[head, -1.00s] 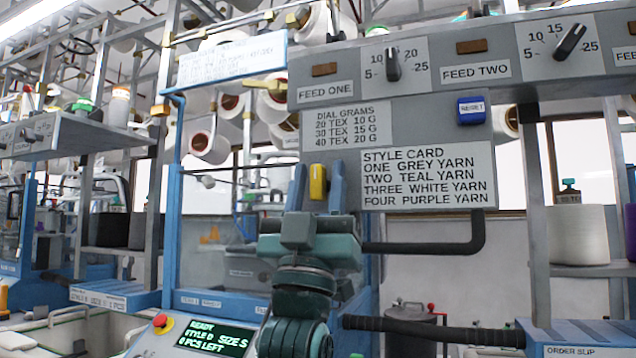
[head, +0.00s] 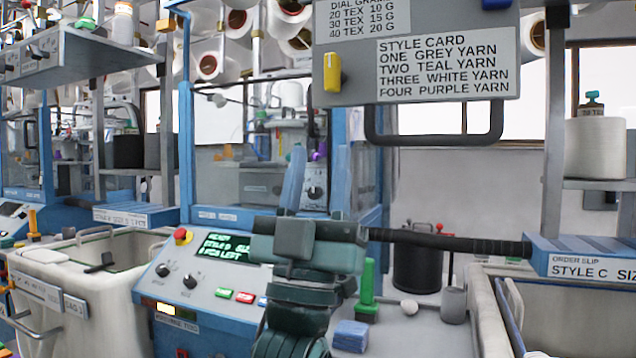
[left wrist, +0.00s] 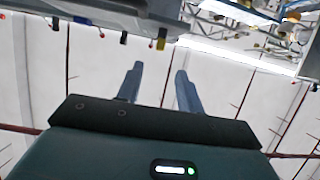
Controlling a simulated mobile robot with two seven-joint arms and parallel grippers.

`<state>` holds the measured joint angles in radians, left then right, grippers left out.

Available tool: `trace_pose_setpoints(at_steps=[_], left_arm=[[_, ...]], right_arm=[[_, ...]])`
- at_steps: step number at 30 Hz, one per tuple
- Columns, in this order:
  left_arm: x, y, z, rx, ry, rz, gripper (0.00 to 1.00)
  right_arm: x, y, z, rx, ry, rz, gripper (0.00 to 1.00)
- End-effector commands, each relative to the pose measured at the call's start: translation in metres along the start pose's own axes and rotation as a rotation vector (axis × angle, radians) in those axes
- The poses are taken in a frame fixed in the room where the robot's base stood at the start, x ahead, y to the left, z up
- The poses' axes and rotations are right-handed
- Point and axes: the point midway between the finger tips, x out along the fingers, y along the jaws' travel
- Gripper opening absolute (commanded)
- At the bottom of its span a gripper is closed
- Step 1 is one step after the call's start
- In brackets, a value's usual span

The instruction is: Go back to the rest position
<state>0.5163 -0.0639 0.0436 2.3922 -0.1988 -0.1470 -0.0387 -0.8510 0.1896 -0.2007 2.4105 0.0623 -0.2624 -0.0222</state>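My left gripper (head: 316,180) is in the middle of the head view, fingers pointing up, in front of the blue-framed knitting machine. It also shows in the left wrist view (left wrist: 158,85), where its two blue fingers stand apart with nothing between them. It hangs free below and left of the yellow switch (head: 332,72) on the grey panel (head: 350,20) and touches nothing that I can see. The yellow switch also shows small in the left wrist view (left wrist: 161,40). My right gripper is in neither view.
A machine console (head: 208,292) with a lit display and a red button stands left of my arm. White bins (head: 75,275) stand at left. A black bar (head: 450,241) crosses at right.

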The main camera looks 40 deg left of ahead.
Motion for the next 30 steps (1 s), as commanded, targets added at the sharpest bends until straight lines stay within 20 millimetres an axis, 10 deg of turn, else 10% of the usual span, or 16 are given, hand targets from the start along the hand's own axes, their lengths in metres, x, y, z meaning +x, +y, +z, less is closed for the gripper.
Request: trace_pose_setpoints(at_steps=[21,26,30], left_arm=[[-0.011,0.004,0.011,-0.001,-0.035,0.017,0.37],[-0.061,0.024,0.061,-0.018,-0.22,0.104,0.37],[-0.142,0.046,0.112,-0.054,-0.467,0.21,0.37]], right_arm=[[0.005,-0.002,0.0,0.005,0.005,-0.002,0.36],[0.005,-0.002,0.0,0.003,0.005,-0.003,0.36],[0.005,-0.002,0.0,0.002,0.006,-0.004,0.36]])
